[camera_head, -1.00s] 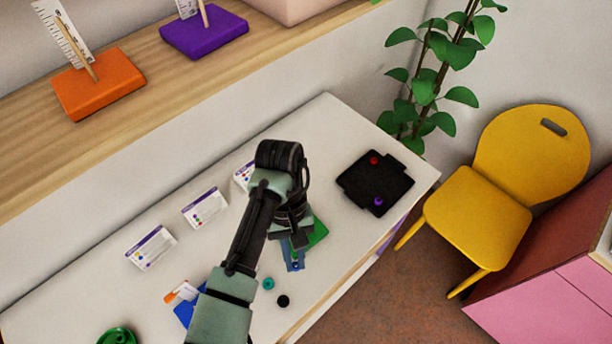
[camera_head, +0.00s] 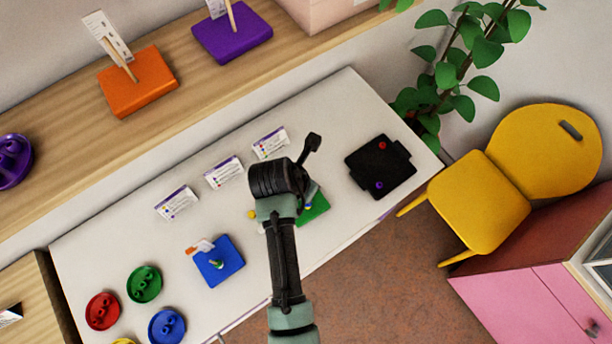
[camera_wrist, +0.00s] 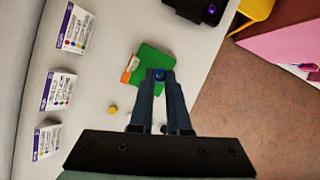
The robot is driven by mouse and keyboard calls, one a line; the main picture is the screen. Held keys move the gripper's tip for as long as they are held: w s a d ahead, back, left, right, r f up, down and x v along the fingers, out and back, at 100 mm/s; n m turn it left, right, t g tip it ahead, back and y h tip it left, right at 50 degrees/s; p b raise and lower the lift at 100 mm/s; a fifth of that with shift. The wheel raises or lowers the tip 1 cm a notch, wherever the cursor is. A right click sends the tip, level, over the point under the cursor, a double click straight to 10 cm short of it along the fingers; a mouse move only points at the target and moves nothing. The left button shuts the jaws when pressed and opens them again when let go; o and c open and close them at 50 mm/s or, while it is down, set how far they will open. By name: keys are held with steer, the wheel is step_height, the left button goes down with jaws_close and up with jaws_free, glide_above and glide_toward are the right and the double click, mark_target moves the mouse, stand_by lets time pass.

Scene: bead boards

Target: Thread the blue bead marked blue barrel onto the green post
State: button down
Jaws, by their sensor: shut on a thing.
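A blue bead (camera_wrist: 160,75) sits between the fingertips of my gripper (camera_wrist: 160,77), which is shut on it in the wrist view. I cannot read any marking on it. The bead and fingertips appear over the green board (camera_wrist: 148,62); their height above it is unclear. I cannot make out the green post. An orange and white tag (camera_wrist: 130,68) stands at the board's left side. In the head view the green board (camera_head: 316,211) shows partly beside my wrist, which hides most of the gripper.
A yellow bead (camera_wrist: 112,109) lies left of my fingers. A blue board (camera_head: 222,265) with a post stands left of my arm. A black tray (camera_head: 392,167) is to the right. Several cards line the back, including one (camera_head: 224,172). Red (camera_head: 103,311) and green (camera_head: 144,284) dishes stand front left.

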steer(key=shift+n, duration=0.4)
steer(key=f+b, duration=0.1)
steer(key=b, duration=0.1)
steer(key=f+b, duration=0.4)
steer(key=shift+s+a, duration=0.1)
steer(key=shift+a, duration=0.15)
steer(key=shift+p, duration=0.5)
steer(key=shift+f+b, duration=0.3)
steer(key=shift+f, duration=0.55)
stand_by(1.1)
steer(key=shift+f+b, duration=0.6)
steer(key=shift+f, duration=0.45)
steer(key=c, duration=0.8)
jaws_free()
